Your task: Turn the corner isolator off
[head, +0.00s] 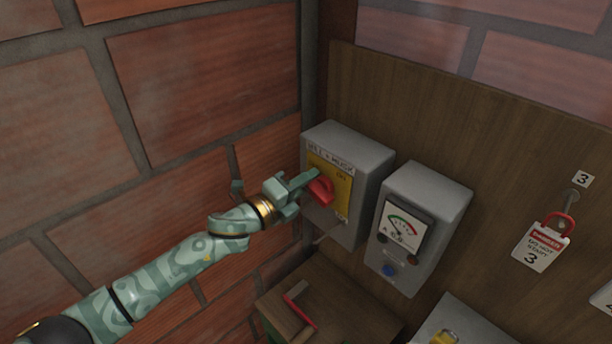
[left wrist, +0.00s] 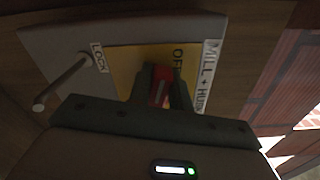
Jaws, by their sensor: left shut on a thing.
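The corner isolator (head: 362,158) is a grey box on the wooden board beside the brick corner, with a "MILL + HUSK" label and a yellow plate (head: 343,181). Its red handle (head: 323,192) sits on the plate. My left gripper (head: 312,186) is shut on the red handle from the left. In the left wrist view, the red handle (left wrist: 161,88) shows between the dark fingers. "OFF" is readable on the yellow plate (left wrist: 127,66), and a "LOCK" label (left wrist: 99,57) is at its left. The fingers partly hide the handle, so I cannot tell exactly where it points. My right gripper is not in view.
A grey meter box (head: 430,206) with a blue button is just right of the isolator. A danger tag (head: 540,248) hangs farther right. A grey rod (left wrist: 62,83) sticks out near "LOCK".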

